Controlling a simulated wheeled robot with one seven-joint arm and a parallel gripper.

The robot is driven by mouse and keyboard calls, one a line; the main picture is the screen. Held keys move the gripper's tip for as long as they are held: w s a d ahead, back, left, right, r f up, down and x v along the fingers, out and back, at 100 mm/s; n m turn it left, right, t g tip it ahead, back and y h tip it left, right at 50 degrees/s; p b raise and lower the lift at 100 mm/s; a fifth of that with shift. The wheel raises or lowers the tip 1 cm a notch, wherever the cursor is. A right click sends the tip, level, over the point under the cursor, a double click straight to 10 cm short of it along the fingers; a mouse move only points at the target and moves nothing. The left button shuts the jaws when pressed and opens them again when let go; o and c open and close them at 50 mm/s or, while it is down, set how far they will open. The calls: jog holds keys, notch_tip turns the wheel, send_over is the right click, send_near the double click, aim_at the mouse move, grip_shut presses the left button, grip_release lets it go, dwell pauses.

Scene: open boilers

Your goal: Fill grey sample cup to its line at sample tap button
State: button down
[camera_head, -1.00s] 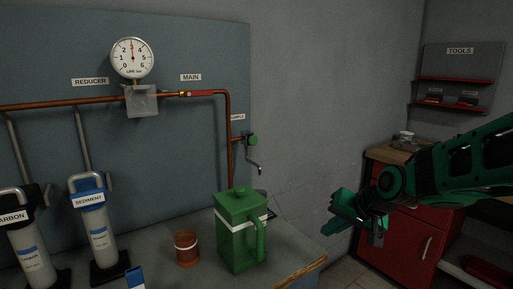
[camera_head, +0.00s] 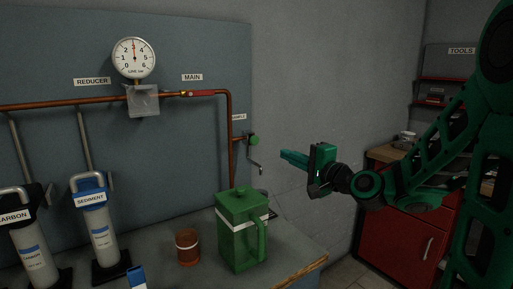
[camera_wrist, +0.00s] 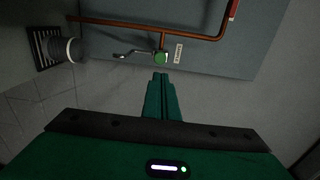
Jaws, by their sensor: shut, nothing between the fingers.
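The sample tap's green button (camera_head: 254,140) sits on the copper pipe's right end, with a bent spout (camera_head: 256,166) below it. In the wrist view, the green button (camera_wrist: 160,57) is just beyond the tips of my gripper (camera_wrist: 160,76). In the head view, my gripper (camera_head: 284,155) is shut and empty, pointing left at the tap with a gap between. The wrist view shows the grey sample cup (camera_wrist: 75,50) on a dark drain grate (camera_wrist: 43,48), beyond the spout's end. In the head view the green jug hides the cup. I cannot tell its fill level.
The green jug (camera_head: 236,232) and a brown cup (camera_head: 187,247) stand on the bench (camera_head: 303,254). Two filters, carbon (camera_head: 30,249) and sediment (camera_head: 101,233), stand left. A gauge (camera_head: 134,58) is above. A red cabinet (camera_head: 404,240) is at right.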

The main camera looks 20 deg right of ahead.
aim_at(254, 140)
jog(key=x, duration=1.3)
jog(key=shift+w+a+f, duration=0.1)
jog(key=shift+w, duration=0.35)
jog(key=shift+x, duration=0.8)
jog(key=shift+w+r, duration=0.1)
jog(key=shift+r, duration=0.15)
jog(key=shift+w+f, duration=0.1)
jog(key=shift+w, duration=0.1)
jog(key=shift+s+a, duration=0.1)
jog(key=shift+a, duration=0.2)
dwell(3.4)
